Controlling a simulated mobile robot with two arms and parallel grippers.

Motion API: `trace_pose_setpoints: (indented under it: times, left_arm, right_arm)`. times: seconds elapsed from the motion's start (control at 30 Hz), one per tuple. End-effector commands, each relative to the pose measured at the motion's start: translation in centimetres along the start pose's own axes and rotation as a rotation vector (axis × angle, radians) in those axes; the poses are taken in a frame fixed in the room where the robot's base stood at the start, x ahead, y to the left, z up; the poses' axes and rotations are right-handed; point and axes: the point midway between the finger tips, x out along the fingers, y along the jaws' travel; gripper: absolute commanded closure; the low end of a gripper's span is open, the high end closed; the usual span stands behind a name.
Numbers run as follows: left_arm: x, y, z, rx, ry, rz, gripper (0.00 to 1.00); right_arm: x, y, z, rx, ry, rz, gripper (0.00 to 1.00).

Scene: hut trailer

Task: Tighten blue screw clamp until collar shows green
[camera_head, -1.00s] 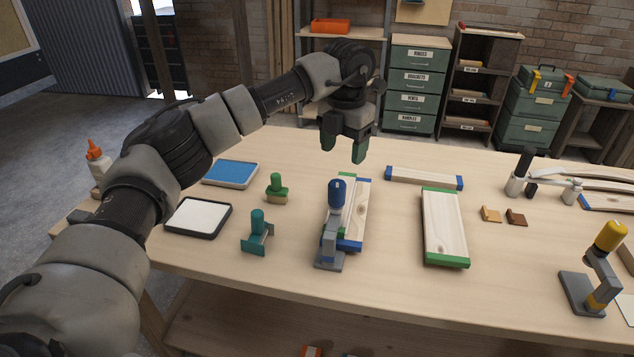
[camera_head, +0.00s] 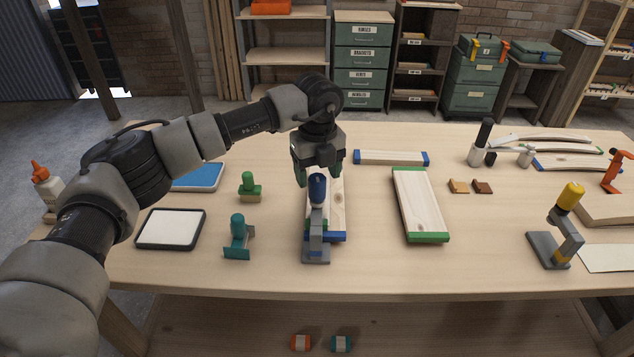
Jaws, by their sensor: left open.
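The blue screw clamp (camera_head: 316,236) stands upright near the middle of the bench, with a dark blue handle (camera_head: 317,188) on top and a grey body and base. It stands at the near end of pale boards (camera_head: 334,212) with blue and green edges. I cannot make out a green collar on it. My left gripper (camera_head: 318,175) is open, fingers pointing down, just behind and above the blue handle in the picture. I cannot tell whether a finger touches the handle. My right gripper is not in view.
A teal clamp-like tool (camera_head: 238,238) and a green-handled stamp (camera_head: 249,187) stand to the left. A green-ended board (camera_head: 420,204) lies to the right, and a yellow-handled clamp (camera_head: 560,228) farther right. A blue-ended board (camera_head: 391,158) lies behind.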

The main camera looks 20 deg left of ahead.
Motion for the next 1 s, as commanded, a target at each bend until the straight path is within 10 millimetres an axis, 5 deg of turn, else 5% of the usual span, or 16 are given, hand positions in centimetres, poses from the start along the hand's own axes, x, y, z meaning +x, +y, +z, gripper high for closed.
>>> trace_pose_setpoints:
  times: [0.3, 0.63, 0.93, 1.0]
  left_arm:
    - [3.9, 0.0, 0.0, 0.0, 0.0, 0.0, 0.35]
    - [4.2, 0.0, 0.0, 0.001, -0.001, -0.001, 0.35]
    - [4.2, 0.0, 0.0, 0.001, -0.001, -0.001, 0.81]
    - [4.2, 0.0, 0.0, 0.001, -0.001, -0.001, 0.85]
  right_arm:
    - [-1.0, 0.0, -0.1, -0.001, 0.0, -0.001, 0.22]
    - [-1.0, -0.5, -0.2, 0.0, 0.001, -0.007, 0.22]
    - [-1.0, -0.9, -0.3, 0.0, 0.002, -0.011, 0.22]
    - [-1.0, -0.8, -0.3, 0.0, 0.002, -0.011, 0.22]
